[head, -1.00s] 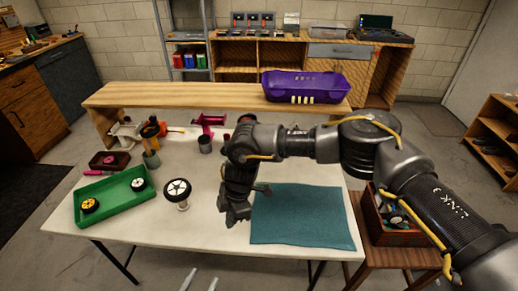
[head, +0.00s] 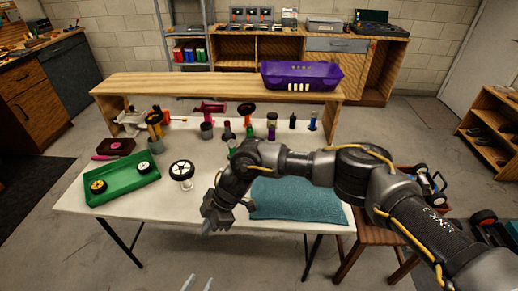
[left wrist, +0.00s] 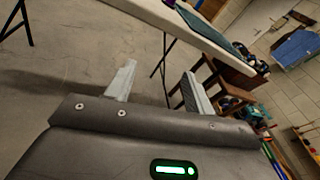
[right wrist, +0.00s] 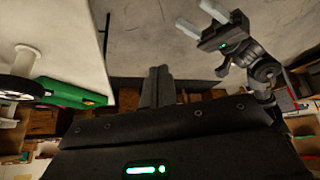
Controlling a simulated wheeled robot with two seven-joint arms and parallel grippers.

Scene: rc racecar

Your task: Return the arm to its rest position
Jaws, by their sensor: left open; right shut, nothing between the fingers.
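My right arm reaches in from the right in the head view, across the teal mat (head: 300,203). Its gripper (head: 207,226) points down at the table's front edge, empty. In the right wrist view the right gripper's fingers (right wrist: 158,86) are pressed together, with floor beyond them. My left gripper (head: 198,283) shows only its fingertips at the bottom of the head view, in front of the table. In the left wrist view the left gripper (left wrist: 157,86) has its fingers wide apart, with only floor between them. It also shows at the top of the right wrist view (right wrist: 203,20).
A wheel (head: 182,170) on a white stand is just left of my right gripper. A green tray (head: 125,189) with two wheels lies further left. Bottles and tools stand behind, near a raised shelf (head: 200,84) with a purple bin (head: 301,76). Floor in front is clear.

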